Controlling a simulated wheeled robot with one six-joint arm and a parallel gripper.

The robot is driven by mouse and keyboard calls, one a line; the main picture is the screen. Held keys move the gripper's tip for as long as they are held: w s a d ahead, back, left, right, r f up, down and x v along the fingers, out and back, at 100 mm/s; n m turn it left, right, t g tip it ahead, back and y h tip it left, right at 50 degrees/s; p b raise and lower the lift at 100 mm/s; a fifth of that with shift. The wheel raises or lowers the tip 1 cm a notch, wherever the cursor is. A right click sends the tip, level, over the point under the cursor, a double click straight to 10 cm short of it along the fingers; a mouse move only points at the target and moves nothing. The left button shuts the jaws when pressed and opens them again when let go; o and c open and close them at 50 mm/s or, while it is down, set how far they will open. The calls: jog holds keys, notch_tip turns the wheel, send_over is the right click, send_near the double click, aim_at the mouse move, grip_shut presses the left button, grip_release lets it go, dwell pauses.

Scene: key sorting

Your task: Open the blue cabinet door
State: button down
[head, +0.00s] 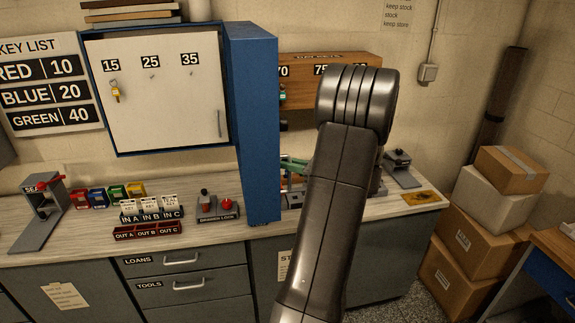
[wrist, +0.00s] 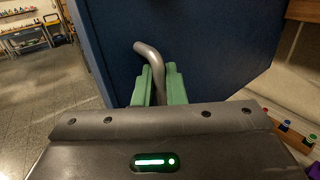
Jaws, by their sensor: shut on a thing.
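The blue cabinet (head: 84,62) hangs on the wall. Its blue door (head: 252,120) stands swung out from the right side, seen nearly edge-on in the head view. The white panel (head: 150,105) inside is exposed, with hooks marked 15, 25 and 35 and a key with a yellow tag (head: 115,93) at 15. In the wrist view the door's outer face (wrist: 205,45) fills the middle. My gripper (wrist: 160,75) has its green fingers closed around the bent grey handle (wrist: 148,52). In the head view the green fingers (head: 293,163) show partly beside the door; my arm hides the rest.
The counter (head: 80,228) below holds coloured trays, key tags (head: 152,208), a box with a red button (head: 226,204) and a stand at left (head: 42,210). A wooden key board (head: 300,95) is behind my arm. Cardboard boxes (head: 470,240) stack at right.

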jog(key=shift+w+d+r, duration=0.1)
jog(key=shift+w+r, duration=0.05)
dwell(0.3)
jog(key=c, duration=1.7)
grip_release()
jog(key=shift+o, duration=0.3)
jog(key=b+v, duration=0.3)
jog(key=v, duration=1)
jog(key=shift+d, duration=0.25)
